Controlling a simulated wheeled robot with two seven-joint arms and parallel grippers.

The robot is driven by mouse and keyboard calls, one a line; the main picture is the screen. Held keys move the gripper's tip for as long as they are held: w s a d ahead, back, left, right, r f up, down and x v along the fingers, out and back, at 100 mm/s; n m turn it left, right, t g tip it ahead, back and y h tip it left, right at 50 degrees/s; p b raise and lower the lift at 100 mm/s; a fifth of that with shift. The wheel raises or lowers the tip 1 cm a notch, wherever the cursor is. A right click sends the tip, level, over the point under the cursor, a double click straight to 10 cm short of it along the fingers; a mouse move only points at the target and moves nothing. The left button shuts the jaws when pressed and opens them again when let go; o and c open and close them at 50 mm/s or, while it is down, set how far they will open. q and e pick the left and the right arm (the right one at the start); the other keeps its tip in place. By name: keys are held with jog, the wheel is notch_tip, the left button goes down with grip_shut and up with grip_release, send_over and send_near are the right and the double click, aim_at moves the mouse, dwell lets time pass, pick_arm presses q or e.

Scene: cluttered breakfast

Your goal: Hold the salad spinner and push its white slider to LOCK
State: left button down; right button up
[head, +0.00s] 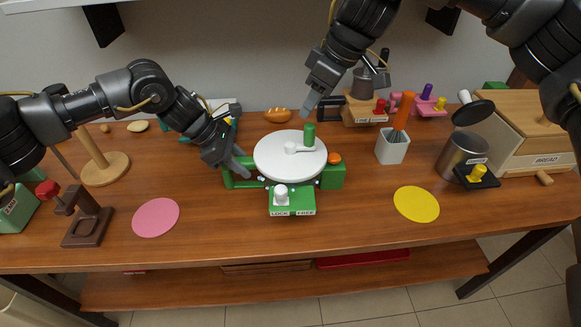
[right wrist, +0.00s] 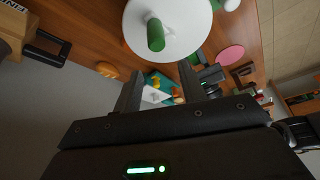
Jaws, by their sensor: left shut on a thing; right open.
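The salad spinner has a round white lid (head: 275,160) with an upright green knob (head: 309,135) and a green base (head: 332,178). Its front plate (head: 305,203) reads LOCK on the left and FREE on the right. The white slider (head: 281,194) stands at the plate's left part, above the word LOCK in the picture. My left gripper (head: 238,166) is shut on the spinner's green left side (head: 236,183). My right gripper (head: 310,104) is open and empty, above and behind the lid. In the right wrist view, the lid (right wrist: 180,45) and green knob (right wrist: 155,36) lie beyond its fingers (right wrist: 160,88).
A white cup with a whisk (head: 392,150) and a metal pot (head: 462,152) stand to the right. A wooden post stand (head: 105,170) and brown press (head: 88,220) stand left. Pink (head: 156,217) and yellow (head: 416,204) discs lie flat in front. Bread (head: 278,115) lies behind.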

aim_at(312, 125)
jog(key=shift+f, duration=3.05)
jog(key=shift+c, duration=0.4)
